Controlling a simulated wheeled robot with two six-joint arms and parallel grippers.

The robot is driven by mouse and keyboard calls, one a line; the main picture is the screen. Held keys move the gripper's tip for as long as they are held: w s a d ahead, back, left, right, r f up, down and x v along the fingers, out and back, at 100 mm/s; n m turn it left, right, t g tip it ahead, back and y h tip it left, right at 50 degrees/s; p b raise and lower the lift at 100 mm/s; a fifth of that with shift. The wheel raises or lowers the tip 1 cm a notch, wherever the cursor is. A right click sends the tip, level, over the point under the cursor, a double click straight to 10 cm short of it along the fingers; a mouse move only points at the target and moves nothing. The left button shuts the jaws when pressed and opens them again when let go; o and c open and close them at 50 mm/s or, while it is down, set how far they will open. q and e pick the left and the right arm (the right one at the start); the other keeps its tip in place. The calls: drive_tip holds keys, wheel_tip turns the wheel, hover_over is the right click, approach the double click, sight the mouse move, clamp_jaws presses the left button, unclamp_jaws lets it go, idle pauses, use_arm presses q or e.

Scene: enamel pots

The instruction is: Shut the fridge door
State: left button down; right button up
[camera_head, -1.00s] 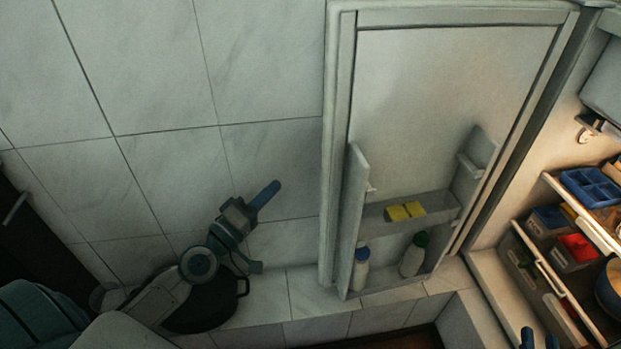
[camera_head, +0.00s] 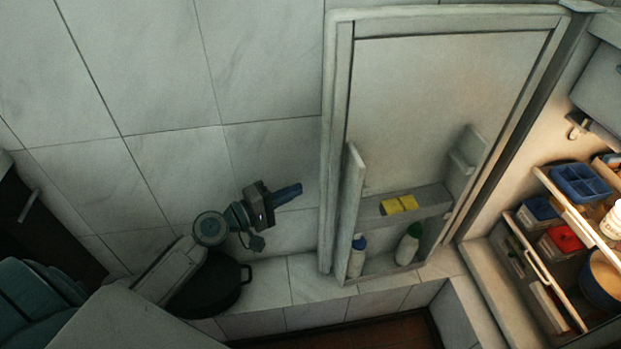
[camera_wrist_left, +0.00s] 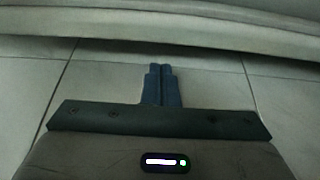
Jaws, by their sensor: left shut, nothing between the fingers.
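The fridge door (camera_head: 450,95) stands wide open at the middle of the head view, its inner side with shelves facing me. The open fridge interior (camera_head: 570,215) is at the right. My left gripper (camera_head: 298,188) is to the left of the door's free edge, apart from it, with its blue fingers pointing right toward it. In the left wrist view the fingers (camera_wrist_left: 159,72) are together and empty, and a pale horizontal edge (camera_wrist_left: 160,35) runs across ahead of them. My right gripper is not in view.
The door holds yellow packets (camera_head: 398,205) and two bottles, one blue-capped (camera_head: 357,257) and one green-capped (camera_head: 408,245). A black pot (camera_head: 215,285) stands under my left arm. Tiled wall (camera_head: 150,70) fills the left. Fridge shelves hold a blue tray (camera_head: 580,183) and several containers.

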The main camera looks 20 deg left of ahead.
use_arm(q)
drive_tip(key=shift+p+x, duration=0.4)
drive_tip(key=shift+x, duration=2.3)
